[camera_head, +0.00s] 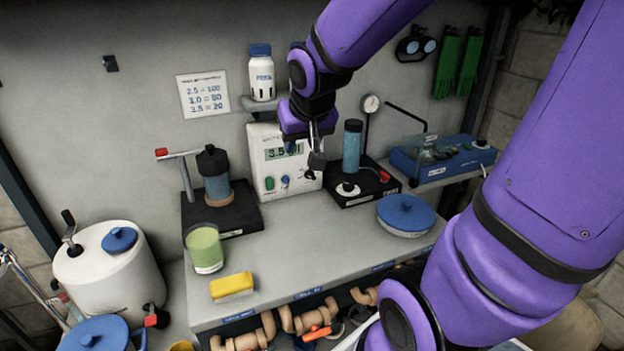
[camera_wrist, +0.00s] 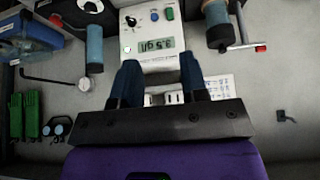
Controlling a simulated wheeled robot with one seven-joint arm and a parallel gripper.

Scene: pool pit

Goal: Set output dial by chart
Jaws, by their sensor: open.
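A white control box (camera_head: 270,168) stands against the wall at the back of the bench. Its display (camera_head: 284,151) appears to read 3.5, with further marks partly hidden by my gripper. Its black output dial (camera_head: 309,175) sits at the lower right of the face, beside blue and green buttons; the dial (camera_wrist: 131,21) is clear in the wrist view, which is upside down. The wall chart (camera_head: 203,94) seems to list 2.5 = 100, 3.0 = 50 and 3.5 = 20. My gripper (camera_head: 317,150) is open and empty before the box, just above the dial.
A blue cylinder on a black stand (camera_head: 352,150) with a gauge is close right of the box. Another black stand (camera_head: 222,215) is left. A white bottle (camera_head: 261,75) sits on a shelf above. A green beaker (camera_head: 204,250), yellow sponge (camera_head: 232,286) and blue-lidded dish (camera_head: 405,214) are on the bench.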

